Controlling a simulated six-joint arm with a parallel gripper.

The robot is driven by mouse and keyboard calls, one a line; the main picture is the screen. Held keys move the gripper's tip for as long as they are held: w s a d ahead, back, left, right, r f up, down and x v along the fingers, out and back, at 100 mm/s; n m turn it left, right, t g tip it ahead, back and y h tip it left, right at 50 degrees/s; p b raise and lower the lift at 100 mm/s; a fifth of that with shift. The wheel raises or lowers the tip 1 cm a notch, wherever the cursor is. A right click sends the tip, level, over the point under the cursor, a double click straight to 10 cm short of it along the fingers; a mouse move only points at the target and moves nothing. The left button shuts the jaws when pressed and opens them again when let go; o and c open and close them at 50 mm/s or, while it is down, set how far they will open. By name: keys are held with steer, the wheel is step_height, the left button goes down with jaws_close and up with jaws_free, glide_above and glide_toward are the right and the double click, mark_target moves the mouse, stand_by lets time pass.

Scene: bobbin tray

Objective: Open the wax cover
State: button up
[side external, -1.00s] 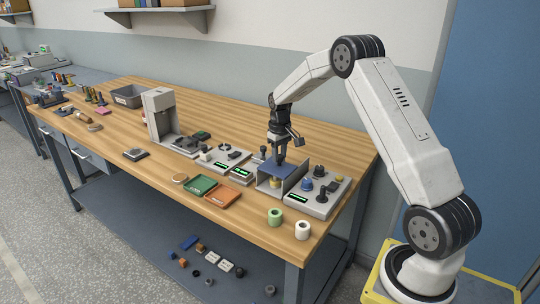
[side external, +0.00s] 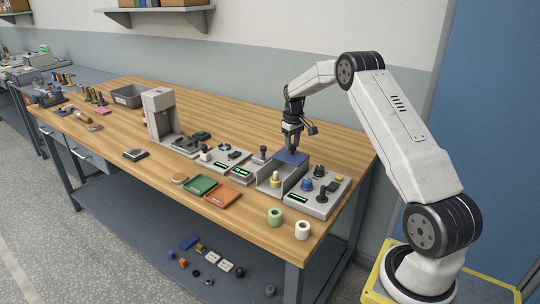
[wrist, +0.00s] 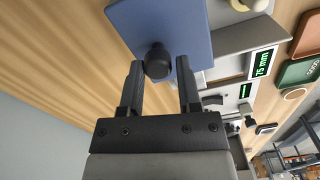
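The wax cover, a blue plate (side external: 292,158) with a dark knob, lies at the back of the grey open box (side external: 268,190). The front of the box is uncovered, and a yellow piece (side external: 275,180) shows inside. My gripper (side external: 292,149) is above the cover. In the wrist view the blue cover (wrist: 190,22) fills the top middle, and its round black knob (wrist: 157,62) appears between my two fingertips (wrist: 159,66). The fingers stand apart, with a gap visible on the knob's right side. Whether the left finger touches the knob is unclear.
A panel with dark and blue knobs (side external: 322,204) stands right of the box. Green (side external: 199,186) and orange (side external: 223,196) trays lie to the left. A green spool (side external: 274,217) and a white spool (side external: 302,229) stand near the front edge.

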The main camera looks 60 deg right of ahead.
steer(key=shift+o, duration=1.4)
steer(key=shift+r, duration=3.95)
steer(key=shift+a, duration=0.1)
steer(key=s+a+f+n+t, duration=0.1)
steer(key=s+a+n, duration=0.15)
steer(key=a, duration=1.75)
steer(key=s+a+f+t, duration=0.1)
steer(key=s+a+f, duration=0.3)
steer(key=s+a, duration=1)
steer(key=shift+s+a+t, duration=0.3)
steer(key=shift+s+a, duration=0.1)
steer(key=shift+s, duration=0.65)
